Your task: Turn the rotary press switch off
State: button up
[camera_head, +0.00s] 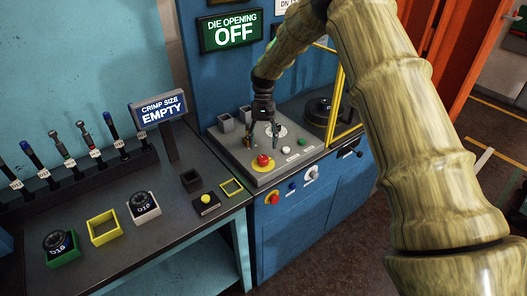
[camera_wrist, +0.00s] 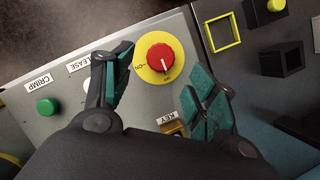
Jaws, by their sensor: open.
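The rotary press switch, a red knob on a yellow disc, sits on the grey press panel, below my gripper's fingertips in the head view (camera_head: 263,160). In the wrist view the red knob (camera_wrist: 160,57) shows between the fingers, with "ON" printed on the left of the disc and smaller lettering below it. My gripper (camera_head: 263,143) is open, with one finger on either side of the knob in the wrist view (camera_wrist: 158,73). It holds nothing. I cannot tell whether the fingers are level with the knob or above it.
A green CRIMP button (camera_wrist: 47,107) and a white RELEASE button (camera_head: 286,150) are nearby. A key switch beside the KEY label (camera_wrist: 173,117) is partly hidden by a finger. A sign (camera_head: 231,31) reads "DIE OPENING OFF". A yellow guard frame (camera_head: 335,90) stands right of the panel.

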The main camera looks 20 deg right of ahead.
jog(key=v, duration=0.6)
jog(key=shift+r, duration=0.35)
jog(key=shift+w+d, duration=0.1)
jog(key=shift+d, duration=0.05)
